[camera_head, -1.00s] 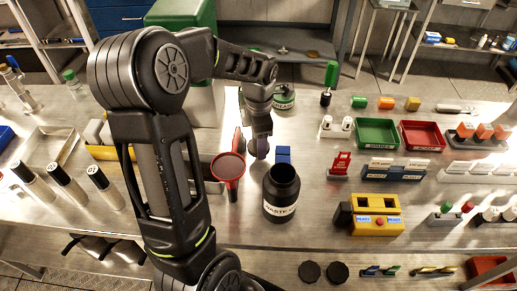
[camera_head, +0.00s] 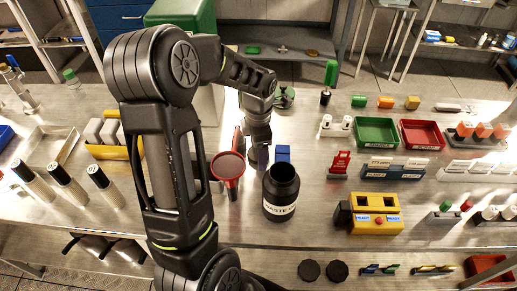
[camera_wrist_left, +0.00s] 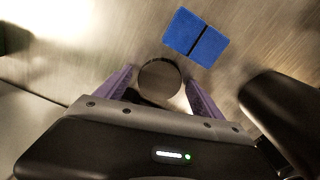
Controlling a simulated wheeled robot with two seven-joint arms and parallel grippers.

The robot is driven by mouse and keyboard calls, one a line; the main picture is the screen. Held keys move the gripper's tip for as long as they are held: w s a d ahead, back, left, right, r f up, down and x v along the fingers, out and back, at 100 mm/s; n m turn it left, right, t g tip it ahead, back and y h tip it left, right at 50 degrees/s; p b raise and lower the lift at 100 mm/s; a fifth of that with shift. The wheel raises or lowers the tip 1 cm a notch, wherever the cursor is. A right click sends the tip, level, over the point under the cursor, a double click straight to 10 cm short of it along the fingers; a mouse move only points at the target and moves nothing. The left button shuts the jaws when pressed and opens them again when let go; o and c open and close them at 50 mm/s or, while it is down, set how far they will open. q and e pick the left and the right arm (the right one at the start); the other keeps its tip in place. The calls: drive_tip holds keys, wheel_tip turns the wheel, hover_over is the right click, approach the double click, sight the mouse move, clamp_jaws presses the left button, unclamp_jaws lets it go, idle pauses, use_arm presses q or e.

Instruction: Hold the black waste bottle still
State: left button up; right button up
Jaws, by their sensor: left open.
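The black waste bottle (camera_head: 281,192) stands upright on the metal bench in the head view, its mouth open and a white label on its front. My left gripper (camera_head: 258,156) is just behind and to the left of it, pointing down, apart from it. In the left wrist view the purple fingers (camera_wrist_left: 160,84) are spread, with a dark round disc (camera_wrist_left: 160,76) seen between them; I cannot tell what it is. A dark rounded shape at the right edge there looks like the bottle (camera_wrist_left: 280,112). My right gripper is not in view.
A red funnel (camera_head: 228,166) stands close left of the bottle. A blue block (camera_head: 283,153) sits behind it and also shows in the left wrist view (camera_wrist_left: 196,38). A yellow device (camera_head: 375,212) stands to the right. Bare bench lies between bottle and device.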

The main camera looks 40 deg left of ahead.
use_arm(q)
drive_tip(key=shift+r, duration=0.15)
drive_tip(key=shift+r, duration=0.2)
wheel_tip(320, 180, up, 12)
drive_tip(key=shift+f+b, duration=0.15)
drive_tip(key=shift+b, duration=0.25)
idle(0.8)
